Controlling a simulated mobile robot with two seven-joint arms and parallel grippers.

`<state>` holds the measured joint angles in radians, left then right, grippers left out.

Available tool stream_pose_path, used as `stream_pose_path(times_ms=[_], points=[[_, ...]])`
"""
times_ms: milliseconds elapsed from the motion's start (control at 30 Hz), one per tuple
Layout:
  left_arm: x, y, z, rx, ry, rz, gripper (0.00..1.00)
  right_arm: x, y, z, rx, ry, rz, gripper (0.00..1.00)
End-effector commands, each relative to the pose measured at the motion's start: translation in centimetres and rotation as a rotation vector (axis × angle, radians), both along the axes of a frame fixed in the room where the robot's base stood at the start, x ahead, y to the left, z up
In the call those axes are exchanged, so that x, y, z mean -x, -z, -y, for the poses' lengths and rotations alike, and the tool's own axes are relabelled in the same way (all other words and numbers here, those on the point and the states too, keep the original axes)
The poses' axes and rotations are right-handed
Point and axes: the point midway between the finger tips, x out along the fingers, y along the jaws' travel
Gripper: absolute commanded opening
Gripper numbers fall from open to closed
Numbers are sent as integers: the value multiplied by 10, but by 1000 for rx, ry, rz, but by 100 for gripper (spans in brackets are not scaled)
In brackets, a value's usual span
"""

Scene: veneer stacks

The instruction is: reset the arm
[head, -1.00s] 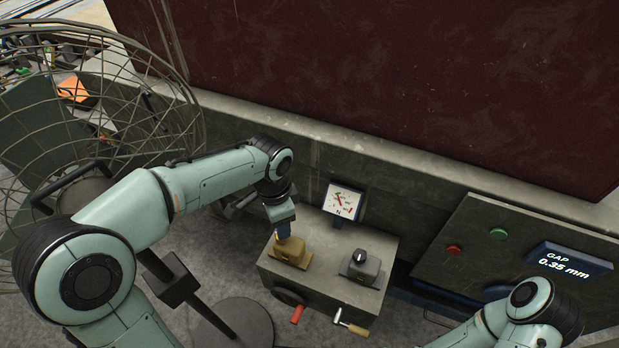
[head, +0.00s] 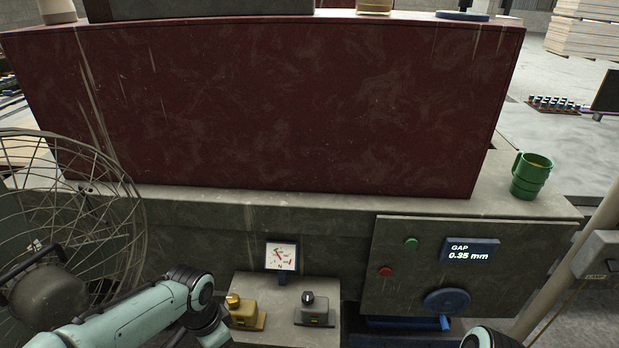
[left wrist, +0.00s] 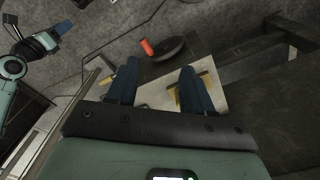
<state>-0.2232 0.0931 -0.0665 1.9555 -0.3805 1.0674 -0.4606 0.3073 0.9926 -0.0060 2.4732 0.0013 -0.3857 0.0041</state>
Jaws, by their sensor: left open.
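My left arm (head: 150,308) comes in low from the left in the head view; its gripper is hidden below the picture edge. In the left wrist view the left gripper (left wrist: 156,72) has its blue fingers apart, with nothing between them. My right arm (head: 490,338) barely shows at the bottom edge. The right gripper (left wrist: 60,28) appears small at the left wrist view's upper left; its opening is unclear.
A wire fan cage (head: 70,215) stands close on the left. A grey panel (head: 400,290) with a gap display (head: 471,250) and a blue handwheel (head: 447,302) is at right. A green mug (head: 531,176) stands on the ledge. A red-handled crank (left wrist: 147,47) shows in the left wrist view.

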Motion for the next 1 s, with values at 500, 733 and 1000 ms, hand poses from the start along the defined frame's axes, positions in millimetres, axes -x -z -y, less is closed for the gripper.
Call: stream_pose_path(times_ms=[500,733,1000], points=[[91,293,57,261,-705,-207,51,1,1,0,0,0,0,43],[158,348,65,260,-1037,-242,51,0,1,0,0,0,0,43],[172,356,66,252,-1112,-236,51,0,1,0,0,0,0,43]])
